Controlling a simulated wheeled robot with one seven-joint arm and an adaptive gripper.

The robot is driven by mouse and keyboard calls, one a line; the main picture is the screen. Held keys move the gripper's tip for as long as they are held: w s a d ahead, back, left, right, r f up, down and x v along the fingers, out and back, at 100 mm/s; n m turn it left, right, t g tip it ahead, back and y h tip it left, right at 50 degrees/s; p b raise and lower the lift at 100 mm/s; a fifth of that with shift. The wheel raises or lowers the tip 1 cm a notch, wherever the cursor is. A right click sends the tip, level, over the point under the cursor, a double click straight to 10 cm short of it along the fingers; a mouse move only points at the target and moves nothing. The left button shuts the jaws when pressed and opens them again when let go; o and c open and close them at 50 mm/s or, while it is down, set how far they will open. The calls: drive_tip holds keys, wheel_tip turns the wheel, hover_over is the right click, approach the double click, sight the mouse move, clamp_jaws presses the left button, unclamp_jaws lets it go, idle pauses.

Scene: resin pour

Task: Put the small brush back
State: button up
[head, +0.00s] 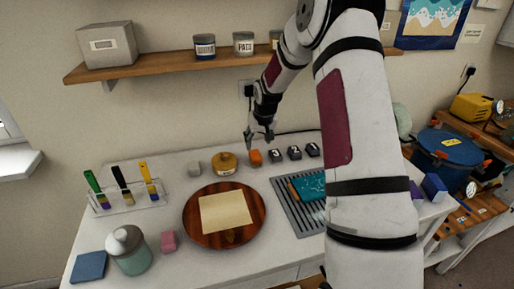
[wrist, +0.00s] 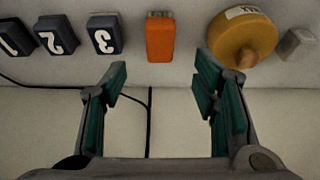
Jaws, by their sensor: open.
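Three brushes stand in a clear rack (head: 128,201) at the left of the white table: a green-handled brush (head: 93,182), a black-handled brush (head: 121,178) and a yellow-and-blue-handled brush (head: 148,181). I cannot tell which is the small brush. A thin orange-brown strip (head: 293,191), possibly a handle, lies beside a teal piece (head: 311,186) on a grey grooved tray (head: 287,208). My gripper (head: 260,137) is open and empty near the back of the table, by an orange block (head: 255,157). In the wrist view its fingers (wrist: 160,95) are spread, with the orange block (wrist: 160,38) ahead between them.
Numbered dark blocks (head: 294,152) and a yellow round tub (head: 225,163) flank the orange block. A round wooden board (head: 196,231) with a tan sheet lies mid-table. A lidded jar (head: 129,252) stands front left. A wooden shelf (head: 165,66) hangs above. My arm hides the table's right part.

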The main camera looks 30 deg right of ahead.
drive_tip(key=s+a+r+n, duration=0.1)
drive_tip(key=s+a+r, duration=0.6)
drive_tip(key=r, duration=0.3)
drive_tip(key=s+a+r+n, duration=0.1)
drive_tip(key=s+a+r, duration=0.6)
drive_tip(key=r, duration=0.3)
drive_tip(key=s+a+r, duration=0.1)
drive_tip(key=s+a, duration=0.2)
drive_tip(key=s, duration=0.4)
drive_tip(key=s+a+r, duration=0.1)
drive_tip(key=s+a, duration=0.2)
drive_tip(key=s, duration=0.5)
drive_tip(key=s+a+r+n+t+y, duration=0.1)
drive_tip(key=s+a, duration=0.2)
drive_tip(key=s, duration=0.5)
drive_tip(key=shift+s+a+r, duration=0.15)
drive_tip(key=shift+r, duration=0.25)
